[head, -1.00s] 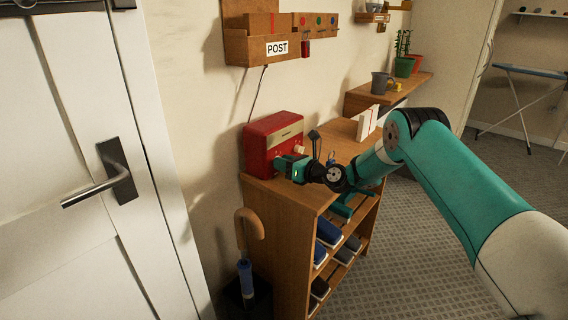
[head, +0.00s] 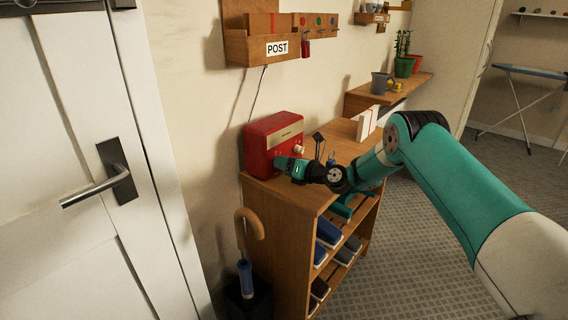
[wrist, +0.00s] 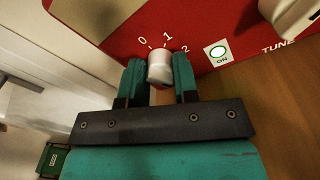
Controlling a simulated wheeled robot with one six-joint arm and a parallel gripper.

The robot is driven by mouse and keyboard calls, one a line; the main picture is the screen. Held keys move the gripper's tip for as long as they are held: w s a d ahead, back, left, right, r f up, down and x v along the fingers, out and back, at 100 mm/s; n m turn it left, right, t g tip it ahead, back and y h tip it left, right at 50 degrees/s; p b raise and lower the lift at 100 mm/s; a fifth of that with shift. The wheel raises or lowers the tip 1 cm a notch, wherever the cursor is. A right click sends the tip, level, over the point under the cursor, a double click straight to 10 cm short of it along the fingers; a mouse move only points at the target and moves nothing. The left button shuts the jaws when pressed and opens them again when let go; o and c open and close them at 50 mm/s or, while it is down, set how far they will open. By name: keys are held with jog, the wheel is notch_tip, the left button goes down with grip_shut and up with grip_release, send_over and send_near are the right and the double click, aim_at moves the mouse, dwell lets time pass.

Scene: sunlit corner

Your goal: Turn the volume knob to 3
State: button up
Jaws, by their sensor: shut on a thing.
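The red radio (head: 270,133) stands on top of the wooden shelf unit against the wall. In the wrist view its red front (wrist: 210,25) shows the marks 0, 1 and 2 around the pale volume knob (wrist: 160,68). No 3 is visible there. I cannot tell exactly which mark the knob points to. My gripper (wrist: 159,77) is shut on the volume knob, with one teal finger on each side of it. In the head view my gripper (head: 277,163) is at the radio's lower front and hides the knob.
The shelf top (head: 290,190) lies just under my gripper. White upright items (head: 366,122) stand farther back. An umbrella (head: 246,250) stands by the shelf's left end.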

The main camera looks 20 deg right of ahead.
jog(key=o, duration=0.9)
jog(key=shift+d, duration=0.2)
jog(key=shift+a, duration=0.15)
jog(key=b+v, duration=0.2)
jog(key=v, duration=1.4)
jog(key=shift+f, duration=0.15)
jog(key=shift+s+d, duration=0.45)
jog(key=shift+s, duration=0.1)
